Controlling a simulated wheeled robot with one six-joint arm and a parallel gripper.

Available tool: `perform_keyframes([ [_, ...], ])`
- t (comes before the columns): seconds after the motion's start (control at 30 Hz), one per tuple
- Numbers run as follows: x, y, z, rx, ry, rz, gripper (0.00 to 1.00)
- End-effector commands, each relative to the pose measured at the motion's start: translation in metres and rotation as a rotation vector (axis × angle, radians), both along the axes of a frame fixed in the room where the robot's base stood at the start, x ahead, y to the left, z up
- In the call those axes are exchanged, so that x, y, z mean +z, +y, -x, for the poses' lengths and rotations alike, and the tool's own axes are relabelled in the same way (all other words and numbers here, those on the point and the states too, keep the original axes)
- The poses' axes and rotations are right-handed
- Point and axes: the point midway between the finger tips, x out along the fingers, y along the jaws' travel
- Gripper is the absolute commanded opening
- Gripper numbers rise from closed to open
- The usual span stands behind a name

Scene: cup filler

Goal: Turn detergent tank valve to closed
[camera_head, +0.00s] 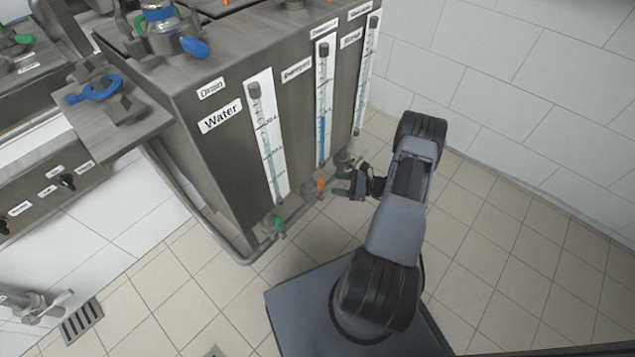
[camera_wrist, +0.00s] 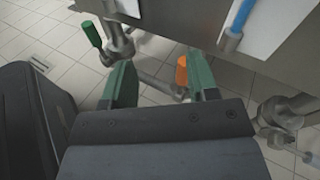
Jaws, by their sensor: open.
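The steel tank (camera_head: 215,135) has a row of small valves along its lower edge. An orange-handled valve (camera_head: 320,185) sits below the middle gauge, whose label is hard to read. My gripper (camera_head: 342,184) is open and empty, just right of the orange handle, fingers pointing toward the tank. In the wrist view, the orange handle (camera_wrist: 181,70) shows in the gap between the green fingers (camera_wrist: 162,80), nearer the right one. I cannot tell whether a finger touches it. The handle's lower part and the valve body are partly hidden by my gripper.
A green-handled valve (camera_head: 279,222) sits below the Water gauge (camera_head: 267,140), left of the orange one. Another valve fitting (camera_wrist: 280,115) is at the right in the wrist view. A bent pipe (camera_head: 190,200) runs beside the tank. The tiled floor (camera_head: 490,240) at right is clear.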

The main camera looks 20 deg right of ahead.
Motion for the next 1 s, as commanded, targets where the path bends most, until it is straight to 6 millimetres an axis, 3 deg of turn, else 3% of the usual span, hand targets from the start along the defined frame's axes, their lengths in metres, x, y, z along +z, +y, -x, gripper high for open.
perform_keyframes([
  [0.03, -0.019, -0.008, 0.005, -0.070, 0.011, -0.049, 0.54],
  [0.1, -0.037, -0.017, 0.010, -0.153, 0.016, -0.099, 0.54],
  [0.33, -0.072, -0.032, 0.021, -0.308, 0.022, -0.185, 0.54],
  [0.57, -0.078, -0.020, 0.003, -0.331, 0.022, -0.199, 0.54],
  [1.0, -0.078, 0.028, -0.063, -0.330, 0.022, -0.199, 0.54],
])
